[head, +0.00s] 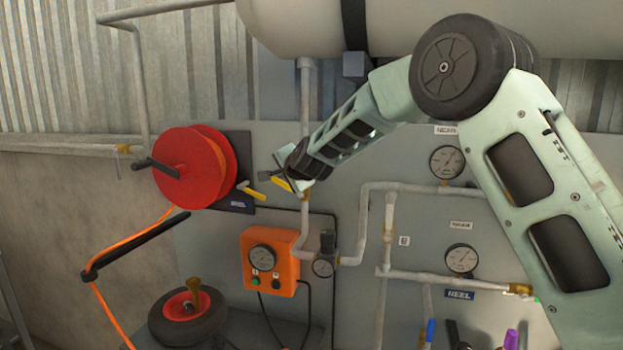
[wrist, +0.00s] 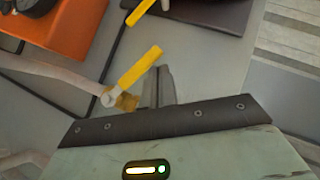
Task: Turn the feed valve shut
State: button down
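A yellow lever handle (wrist: 140,67) sits on a brass valve (wrist: 126,101) on a pale pipe in the wrist view. In the head view a yellow handle (head: 282,184) shows beside my gripper, near the vertical pipe. No label names either as the feed valve. My gripper (wrist: 158,86) has its fingers close together, just right of the lever. Nothing shows between them, and I cannot tell whether they touch the lever. In the head view my gripper (head: 274,168) reaches in from the right and partly hides this valve.
A second yellow handle (head: 250,193) is left, beside the red hose reel (head: 195,167). An orange gauge box (head: 270,262) sits below. Gauges (head: 446,162) and pipes (head: 376,225) cover the panel rightward. The tank (head: 300,25) hangs above.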

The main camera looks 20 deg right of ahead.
aim_at(275, 182)
jog(key=shift+w+a+f+b, duration=0.35)
jog(key=shift+a+f, duration=0.15)
jog(key=shift+f, duration=0.15)
jog(key=shift+w+a+f+b, duration=0.25)
jog(key=shift+a+f+b, duration=0.1)
jog(key=shift+a+f, duration=0.2)
jog(key=shift+f, duration=0.15)
